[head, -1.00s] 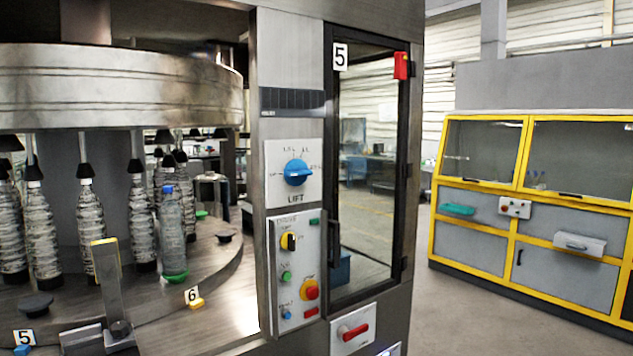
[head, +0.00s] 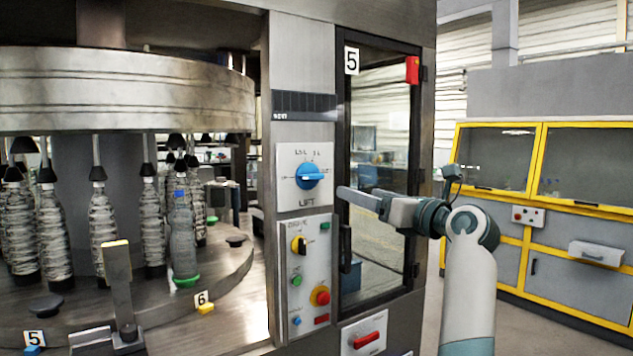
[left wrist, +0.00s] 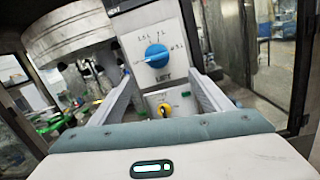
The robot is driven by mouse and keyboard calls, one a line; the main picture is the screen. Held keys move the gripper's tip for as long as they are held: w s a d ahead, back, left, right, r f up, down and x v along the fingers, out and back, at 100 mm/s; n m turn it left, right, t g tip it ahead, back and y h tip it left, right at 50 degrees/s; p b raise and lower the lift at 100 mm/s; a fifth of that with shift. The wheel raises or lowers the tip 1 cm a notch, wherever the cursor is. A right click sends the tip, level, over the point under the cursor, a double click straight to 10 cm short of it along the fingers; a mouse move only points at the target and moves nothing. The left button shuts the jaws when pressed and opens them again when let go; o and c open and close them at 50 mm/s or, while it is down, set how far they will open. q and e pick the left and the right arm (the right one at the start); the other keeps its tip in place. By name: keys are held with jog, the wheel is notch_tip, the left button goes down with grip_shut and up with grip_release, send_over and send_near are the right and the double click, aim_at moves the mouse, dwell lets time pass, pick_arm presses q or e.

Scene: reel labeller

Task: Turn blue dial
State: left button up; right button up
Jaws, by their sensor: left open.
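The blue dial (head: 310,176) sits on a white plate marked LIFT on the machine's front column. It also shows in the left wrist view (left wrist: 157,56), a little above the gap between my fingertips. My left gripper (head: 343,192) reaches in from the right of the head view, its fingers pointing at the panel, just right of and slightly below the dial. In the left wrist view my left gripper (left wrist: 156,80) is open and empty, with its fingers spread either side of the line to the dial. It appears apart from the dial. My right gripper is out of view.
Below the dial is a second panel with a yellow-and-black switch (head: 299,245) and a red-and-yellow button (head: 320,296). A glass door (head: 378,160) stands right of the column. A bottle carousel (head: 125,90) is at left. Yellow-framed cabinets (head: 560,190) stand behind.

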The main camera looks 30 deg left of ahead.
pick_arm(q)
jog(key=shift+s+r+n+h, duration=0.3)
jog(key=shift+s+r+n, duration=0.1)
jog(key=shift+r, duration=0.25)
jog(key=shift+s+r+n+h, duration=0.3)
jog(key=shift+s+r, duration=0.1)
jog(key=shift+r, duration=0.2)
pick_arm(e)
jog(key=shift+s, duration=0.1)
pick_arm(q)
jog(key=p, duration=0.3)
send_near(314, 176)
jog(key=p+x, duration=0.4)
jog(key=x, duration=0.4)
jog(key=shift+r, duration=0.2)
jog(key=shift+w+a+f, duration=0.15)
jog(key=shift+w+a, duration=0.1)
jog(key=shift+a, duration=0.25)
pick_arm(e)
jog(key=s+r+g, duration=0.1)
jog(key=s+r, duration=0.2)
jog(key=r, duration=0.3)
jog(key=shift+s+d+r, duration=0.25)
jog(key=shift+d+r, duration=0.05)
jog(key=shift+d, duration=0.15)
pick_arm(q)
jog(key=shift+c, duration=0.4)
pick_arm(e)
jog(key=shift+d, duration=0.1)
